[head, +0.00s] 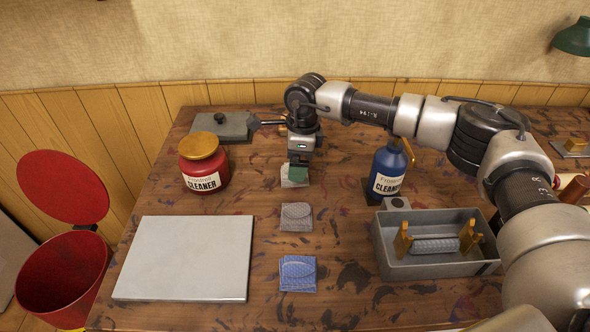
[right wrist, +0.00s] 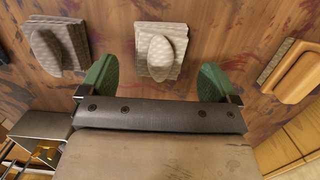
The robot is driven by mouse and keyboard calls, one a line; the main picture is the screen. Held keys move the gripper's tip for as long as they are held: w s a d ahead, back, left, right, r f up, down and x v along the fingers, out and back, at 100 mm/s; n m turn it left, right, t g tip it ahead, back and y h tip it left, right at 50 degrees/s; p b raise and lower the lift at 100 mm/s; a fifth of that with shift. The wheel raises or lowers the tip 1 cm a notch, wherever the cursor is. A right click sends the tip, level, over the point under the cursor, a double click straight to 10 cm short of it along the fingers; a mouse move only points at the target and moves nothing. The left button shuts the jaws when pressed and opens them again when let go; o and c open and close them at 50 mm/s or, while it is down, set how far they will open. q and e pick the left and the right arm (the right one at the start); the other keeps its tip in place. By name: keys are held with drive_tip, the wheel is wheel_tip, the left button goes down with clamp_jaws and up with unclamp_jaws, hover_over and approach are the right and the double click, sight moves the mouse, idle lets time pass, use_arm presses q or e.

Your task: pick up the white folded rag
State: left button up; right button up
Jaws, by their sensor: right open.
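The white folded rag (head: 293,182) lies on the table behind the grey rag, partly hidden by my right gripper in the head view. In the right wrist view the white rag (right wrist: 161,50) is a square with a rounded fold on top. My right gripper (head: 298,168) is above it, pointing down. In the right wrist view the right gripper (right wrist: 158,80) is open, its two green fingers apart. The rag shows between and just beyond them, and nothing is held. My left gripper is not in view.
A grey rag (head: 296,217) and a blue rag (head: 297,274) lie nearer. A red cleaner jar (head: 204,168) stands left, a blue cleaner bottle (head: 387,170) right. A white board (head: 185,258) and a grey tray (head: 430,268) flank the rags. A red bin (head: 62,275) stands left.

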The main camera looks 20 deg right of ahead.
wheel_tip(320, 180, down, 2)
drive_tip(key=shift+w+a+f, duration=0.1)
drive_tip(key=shift+a+f, duration=0.05)
drive_tip(key=shift+f, duration=0.05)
drive_tip(key=c, duration=1)
drive_tip(key=shift+r, duration=0.15)
wheel_tip(320, 180, up, 4)
drive_tip(key=shift+r+b, duration=0.1)
drive_tip(key=shift+b, duration=0.45)
drive_tip(key=s+d+r+b, duration=0.1)
drive_tip(key=s+d+r, duration=0.2)
drive_tip(key=d+r, duration=0.3)
drive_tip(key=d, duration=0.5)
drive_tip(key=shift+d+r+b, duration=0.2)
drive_tip(key=shift+r+b, duration=0.15)
